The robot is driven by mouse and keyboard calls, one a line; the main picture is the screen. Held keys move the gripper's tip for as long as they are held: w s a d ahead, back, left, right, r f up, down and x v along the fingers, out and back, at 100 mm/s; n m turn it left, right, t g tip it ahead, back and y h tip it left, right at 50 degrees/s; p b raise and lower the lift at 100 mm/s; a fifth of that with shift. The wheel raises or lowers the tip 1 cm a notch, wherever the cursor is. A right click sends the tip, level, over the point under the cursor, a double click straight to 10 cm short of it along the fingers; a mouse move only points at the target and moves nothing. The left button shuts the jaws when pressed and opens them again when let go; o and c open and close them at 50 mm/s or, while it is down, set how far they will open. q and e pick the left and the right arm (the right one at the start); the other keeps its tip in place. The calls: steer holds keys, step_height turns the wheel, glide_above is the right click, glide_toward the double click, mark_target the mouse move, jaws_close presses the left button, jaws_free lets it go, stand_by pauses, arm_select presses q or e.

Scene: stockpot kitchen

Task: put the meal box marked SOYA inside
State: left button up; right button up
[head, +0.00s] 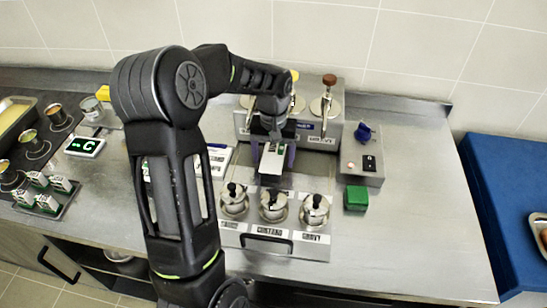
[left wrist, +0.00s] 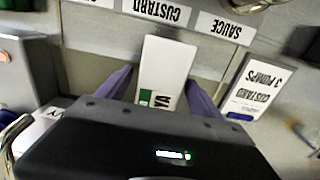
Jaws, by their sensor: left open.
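My left gripper (head: 273,155) is over the middle of the counter, in front of the grey dispenser unit. Its purple fingers are apart. A white box or card with a green corner and dark lettering (left wrist: 163,75) lies between the fingers in the left wrist view; it also shows as a pale patch in the head view (head: 271,167). Its lettering is partly hidden, so I cannot read SOYA on it. Several small green-and-white boxes (head: 47,190) stand on a dark tray at the left; their marks are too small to read. My right gripper is not in view.
A green block (head: 356,198) and a grey switch box (head: 361,166) are to the right. A card reading CUSTARD 3 PUMPS (left wrist: 246,88) lies nearby. The right counter is clear.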

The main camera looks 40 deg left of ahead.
mark_target(274, 156)
arm_select(q)
step_height(274, 156, up, 11)
steer(key=shift+r+b, duration=0.2)
steer(key=shift+b, duration=0.25)
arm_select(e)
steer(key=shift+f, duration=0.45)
arm_select(q)
steer(key=shift+o, duration=0.4)
steer(key=shift+d, duration=0.1)
